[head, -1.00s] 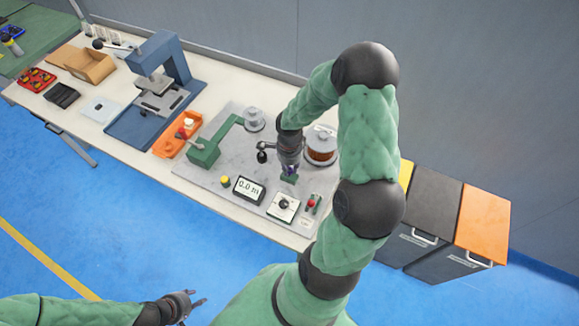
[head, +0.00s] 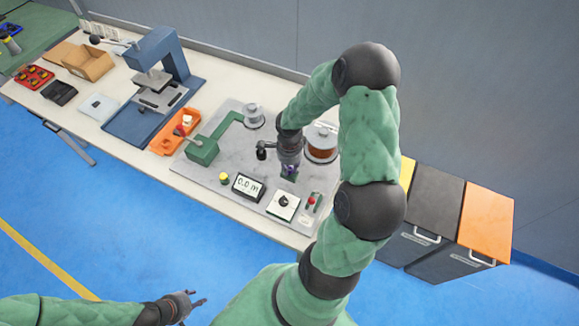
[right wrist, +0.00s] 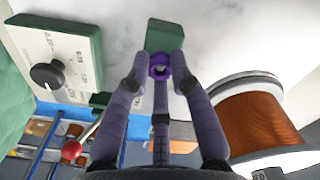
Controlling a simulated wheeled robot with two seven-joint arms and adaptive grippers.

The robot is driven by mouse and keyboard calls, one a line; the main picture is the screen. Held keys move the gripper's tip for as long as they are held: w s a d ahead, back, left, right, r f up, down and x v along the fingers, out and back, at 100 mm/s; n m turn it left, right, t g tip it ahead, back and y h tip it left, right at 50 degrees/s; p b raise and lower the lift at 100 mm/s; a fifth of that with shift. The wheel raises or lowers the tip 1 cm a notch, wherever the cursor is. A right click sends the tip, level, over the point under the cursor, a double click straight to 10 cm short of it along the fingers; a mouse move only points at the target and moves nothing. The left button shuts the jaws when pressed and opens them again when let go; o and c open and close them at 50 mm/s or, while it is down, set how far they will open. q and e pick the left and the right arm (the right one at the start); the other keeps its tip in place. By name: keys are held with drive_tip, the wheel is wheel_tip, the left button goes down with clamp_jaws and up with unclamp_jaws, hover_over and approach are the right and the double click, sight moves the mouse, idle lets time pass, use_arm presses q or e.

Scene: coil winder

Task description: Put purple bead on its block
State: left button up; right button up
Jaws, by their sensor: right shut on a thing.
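The purple bead (right wrist: 160,66) is between the fingertips of my right gripper (right wrist: 160,72), which is shut on it. Its hole shows in the right wrist view. A green block (right wrist: 164,36) lies just beyond the bead in that view; I cannot tell whether they touch. In the head view the right gripper (head: 289,168) points down over the grey plate, with the green block (head: 290,178) at its tips and a bit of purple just above. My left gripper (head: 196,301) is open and empty, off the table's front side above the floor.
The copper spool (head: 320,152) stands close beside the right gripper. The display (head: 248,187), dial box (head: 283,206) and red-knobbed switch (head: 311,202) sit in front. A green arm stand (head: 204,151) and orange tray (head: 165,145) are to the left.

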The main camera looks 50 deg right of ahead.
drive_tip(key=shift+f, duration=0.25)
drive_tip(key=o, duration=0.8)
drive_tip(key=shift+r, duration=0.15)
wheel_tip(320, 180, up, 12)
drive_tip(key=shift+f, duration=0.1)
